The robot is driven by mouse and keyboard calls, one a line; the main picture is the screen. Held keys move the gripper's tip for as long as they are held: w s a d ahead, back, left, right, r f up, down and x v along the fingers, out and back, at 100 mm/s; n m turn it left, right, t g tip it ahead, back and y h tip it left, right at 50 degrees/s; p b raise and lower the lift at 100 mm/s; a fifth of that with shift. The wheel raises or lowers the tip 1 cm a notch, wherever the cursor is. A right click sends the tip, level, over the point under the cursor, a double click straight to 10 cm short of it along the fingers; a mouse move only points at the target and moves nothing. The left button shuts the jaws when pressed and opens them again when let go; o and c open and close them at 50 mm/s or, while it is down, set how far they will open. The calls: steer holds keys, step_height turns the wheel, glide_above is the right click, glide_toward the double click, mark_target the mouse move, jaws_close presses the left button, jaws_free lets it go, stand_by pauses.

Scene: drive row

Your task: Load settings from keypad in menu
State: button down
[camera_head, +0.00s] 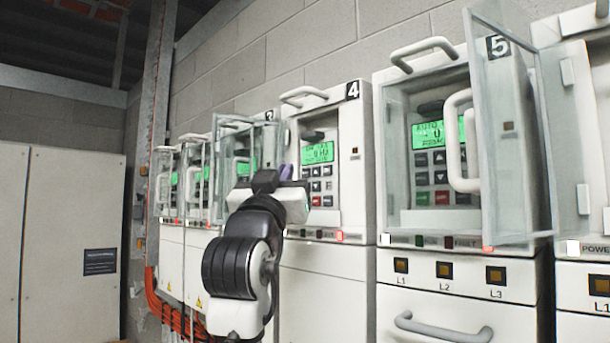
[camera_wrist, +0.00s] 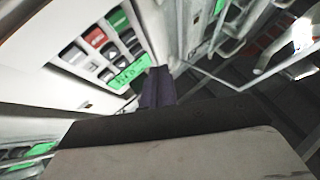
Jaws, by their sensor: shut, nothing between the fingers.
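Drive cabinet 4 (camera_head: 357,130) stands ahead, with a recessed keypad (camera_head: 322,186) of grey, red and green buttons below a lit green display (camera_head: 317,152). No glass cover shows across its keypad. The display text is too small to read surely. My gripper (camera_head: 286,173) is shut and empty, just left of this keypad in the head view. In the wrist view, my dark purple fingertips (camera_wrist: 156,84) are beside a green display (camera_wrist: 131,74) and a row of buttons (camera_wrist: 106,46). I cannot tell whether they touch anything. My arm hides part of the cabinet's left side.
Drive 5 (camera_head: 386,110) stands to the right, its glass door (camera_head: 508,130) swung outward with a white handle. Drive 3 (camera_head: 269,115) and further drives stand to the left. Orange cables (camera_head: 165,308) run low at the left. Pale cabinets (camera_head: 70,220) stand far left.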

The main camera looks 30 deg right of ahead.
steer(key=a, duration=0.1)
steer(key=s+a, duration=0.1)
steer(key=a, duration=0.1)
steer(key=shift+s+a, duration=0.1)
steer(key=shift+a, duration=0.05)
stand_by(1.2)
